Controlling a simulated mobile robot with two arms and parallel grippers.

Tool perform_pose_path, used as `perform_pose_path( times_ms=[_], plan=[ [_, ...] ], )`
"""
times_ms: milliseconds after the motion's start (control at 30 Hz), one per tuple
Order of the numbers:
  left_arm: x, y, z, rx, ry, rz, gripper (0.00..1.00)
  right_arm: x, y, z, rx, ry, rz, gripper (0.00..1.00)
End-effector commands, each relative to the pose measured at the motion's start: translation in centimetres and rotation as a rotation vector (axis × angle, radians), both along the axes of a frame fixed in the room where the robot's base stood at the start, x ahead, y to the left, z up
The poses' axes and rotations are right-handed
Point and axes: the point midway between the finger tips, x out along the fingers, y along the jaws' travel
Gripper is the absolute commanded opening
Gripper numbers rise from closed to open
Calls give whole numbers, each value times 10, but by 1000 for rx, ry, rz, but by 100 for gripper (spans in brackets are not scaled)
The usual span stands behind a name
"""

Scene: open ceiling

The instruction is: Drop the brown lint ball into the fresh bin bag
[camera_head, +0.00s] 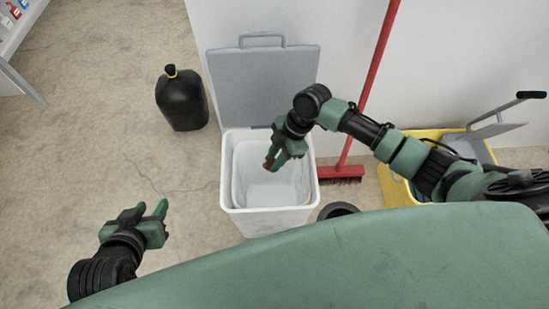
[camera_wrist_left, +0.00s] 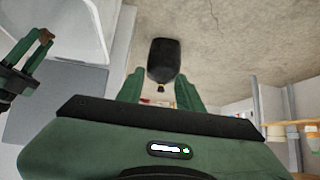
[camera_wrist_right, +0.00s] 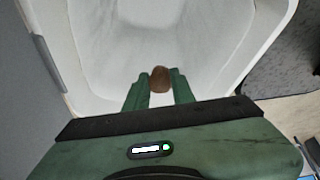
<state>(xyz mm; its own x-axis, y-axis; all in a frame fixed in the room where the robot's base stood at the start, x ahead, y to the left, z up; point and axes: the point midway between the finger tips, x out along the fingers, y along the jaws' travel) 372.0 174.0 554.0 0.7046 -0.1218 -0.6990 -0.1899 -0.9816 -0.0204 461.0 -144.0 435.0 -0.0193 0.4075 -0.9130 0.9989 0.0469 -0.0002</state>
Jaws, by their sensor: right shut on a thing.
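The brown lint ball (camera_wrist_right: 160,79) is between the fingertips of my right gripper (camera_wrist_right: 158,88), which is shut on it. In the head view the right gripper (camera_head: 275,160) is over the open mouth of the white bin, and a bit of the brown ball (camera_head: 268,164) shows at its tips. The fresh bin bag (camera_head: 262,185) lines the bin, pale and empty where I can see; it also fills the right wrist view (camera_wrist_right: 160,30). My left gripper (camera_head: 150,215) is open and empty, left of the bin above the floor.
The bin's grey lid (camera_head: 262,85) stands open behind. A tied black bag (camera_head: 182,100) stands on the floor to the left. A red broom (camera_head: 345,172) and a yellow mop bucket (camera_head: 395,185) are to the right.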

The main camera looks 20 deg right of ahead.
Motion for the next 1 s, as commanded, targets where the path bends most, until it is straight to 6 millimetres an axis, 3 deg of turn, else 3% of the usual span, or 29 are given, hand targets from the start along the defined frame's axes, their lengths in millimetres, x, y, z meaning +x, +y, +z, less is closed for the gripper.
perform_pose_path(
  times_ms=[500,1000],
  plan=[
    [37,-15,34,-55,-240,-18,36,0,0,-10,0,0,0,0],
    [62,-27,75,-109,-474,-33,36,0,0,-23,0,0,0,0]
  ],
)
